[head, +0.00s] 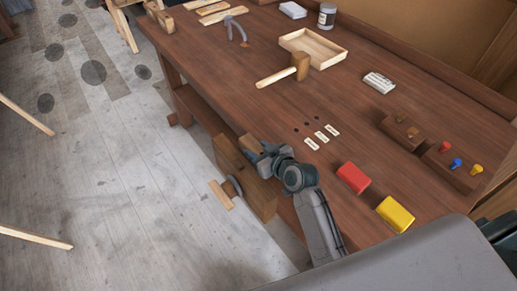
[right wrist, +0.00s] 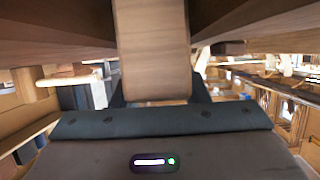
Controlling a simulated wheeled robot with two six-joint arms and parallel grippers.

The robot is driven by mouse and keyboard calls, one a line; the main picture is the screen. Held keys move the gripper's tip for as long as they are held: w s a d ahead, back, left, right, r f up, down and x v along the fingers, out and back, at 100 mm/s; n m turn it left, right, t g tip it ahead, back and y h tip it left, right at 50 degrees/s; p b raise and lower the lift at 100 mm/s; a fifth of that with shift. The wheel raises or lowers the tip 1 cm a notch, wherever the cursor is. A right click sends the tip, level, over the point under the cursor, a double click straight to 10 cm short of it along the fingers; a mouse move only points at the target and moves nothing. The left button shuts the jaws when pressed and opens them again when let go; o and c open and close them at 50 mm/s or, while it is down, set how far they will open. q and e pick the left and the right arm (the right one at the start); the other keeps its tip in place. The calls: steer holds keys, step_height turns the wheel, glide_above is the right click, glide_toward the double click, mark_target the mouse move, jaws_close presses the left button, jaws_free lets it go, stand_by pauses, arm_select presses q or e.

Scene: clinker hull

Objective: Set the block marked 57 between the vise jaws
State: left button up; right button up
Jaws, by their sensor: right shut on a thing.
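The wooden vise (head: 262,196) is on the bench's front edge, with its round screw and wooden handle (head: 222,194) sticking out over the floor. My right gripper (head: 256,153) is at the top of the vise, shut on a pale wooden block (right wrist: 151,50). In the right wrist view the block stands between the fingers, with dark brown wood above on both sides. No number shows on it, so I cannot read whether it is 57. In the head view the gripper mostly hides the block, and I cannot tell whether it touches the jaws. My left gripper is not in view.
On the bench (head: 222,83), a red block (head: 353,178) and a yellow block (head: 395,214) lie right of my arm. Three small labels (head: 321,137) lie beside dark holes. A mallet (head: 285,72), an open tray (head: 312,49) and a peg holder (head: 449,169) stand farther off.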

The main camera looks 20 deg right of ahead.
steer(key=shift+s, duration=0.15)
steer(key=shift+f, duration=0.15)
steer(key=o, duration=1.2)
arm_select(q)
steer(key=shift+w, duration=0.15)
arm_select(e)
steer(key=shift+r, duration=0.25)
steer(key=shift+s+d+f, duration=0.1)
steer(key=shift+s+d, duration=0.05)
steer(key=shift+s, duration=0.15)
arm_select(q)
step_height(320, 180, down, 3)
steer(key=b, duration=0.2)
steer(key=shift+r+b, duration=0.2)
steer(key=shift+b, duration=0.2)
arm_select(e)
steer(key=v, duration=1.1)
steer(key=shift+s, duration=0.15)
